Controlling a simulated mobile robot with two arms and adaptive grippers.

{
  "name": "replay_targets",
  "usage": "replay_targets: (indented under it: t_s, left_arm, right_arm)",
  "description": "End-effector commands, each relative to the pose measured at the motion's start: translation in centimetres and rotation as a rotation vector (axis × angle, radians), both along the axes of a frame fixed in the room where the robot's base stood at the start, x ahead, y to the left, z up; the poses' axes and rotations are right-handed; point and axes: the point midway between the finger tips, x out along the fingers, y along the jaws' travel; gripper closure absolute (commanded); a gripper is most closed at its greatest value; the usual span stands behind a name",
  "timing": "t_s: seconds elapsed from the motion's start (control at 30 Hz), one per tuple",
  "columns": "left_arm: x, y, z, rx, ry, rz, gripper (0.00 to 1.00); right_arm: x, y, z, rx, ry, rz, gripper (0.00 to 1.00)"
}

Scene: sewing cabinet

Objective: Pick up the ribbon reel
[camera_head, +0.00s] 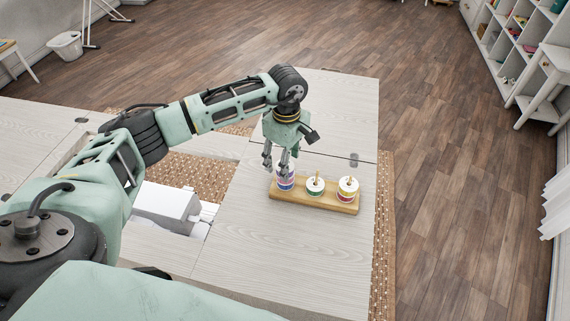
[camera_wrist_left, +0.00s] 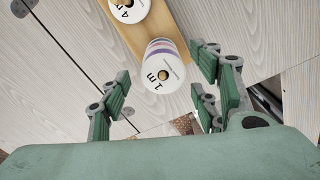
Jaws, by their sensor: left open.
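A wooden stand (camera_head: 314,200) on the pale tabletop carries several ribbon reels in three groups. The leftmost group (camera_head: 285,184) has purple and blue bands; in the left wrist view its white top reel (camera_wrist_left: 163,74) is marked "1 m". The middle group (camera_head: 315,188) shows green, the right one (camera_head: 347,189) red and yellow. A reel marked "4 m" (camera_wrist_left: 128,8) shows at the wrist view's top edge. My left gripper (camera_head: 276,166) points down at the leftmost group, open and empty. In the wrist view, its fingers (camera_wrist_left: 160,92) lie on either side of that group; contact cannot be told. My right gripper is out of view.
The tabletop (camera_head: 270,250) is clear in front of the stand. A white machine (camera_head: 166,204) sits in the recessed opening to the left. Woven matting (camera_head: 385,230) edges the right side. A white shelf (camera_head: 515,50) stands far off at upper right.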

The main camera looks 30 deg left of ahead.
Motion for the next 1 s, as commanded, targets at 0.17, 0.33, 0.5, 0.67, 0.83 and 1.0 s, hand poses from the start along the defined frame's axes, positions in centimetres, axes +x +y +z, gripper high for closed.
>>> replay_targets:
  t_s: [0.17,0.33,0.5,0.67,0.83,1.0]
  left_arm:
    - [0.0,0.0,-1.7,-0.002,-0.001,0.001,0.43]
    - [0.1,0.0,-1.9,-0.002,-0.002,0.001,0.43]
    - [0.1,0.0,-1.9,-0.002,-0.002,0.001,0.52]
    - [0.1,0.0,-1.9,-0.002,-0.002,0.001,0.66]
    - [0.1,0.0,-1.9,-0.002,-0.002,0.001,0.81]
    - [0.1,0.0,-1.9,-0.002,-0.002,0.001,0.84]
  right_arm:
    - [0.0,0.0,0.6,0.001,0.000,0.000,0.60]
    - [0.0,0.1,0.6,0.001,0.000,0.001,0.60]
    - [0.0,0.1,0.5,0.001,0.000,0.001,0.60]
    - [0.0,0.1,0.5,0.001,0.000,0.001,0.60]
    - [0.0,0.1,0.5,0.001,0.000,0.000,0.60]
    - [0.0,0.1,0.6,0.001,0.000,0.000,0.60]
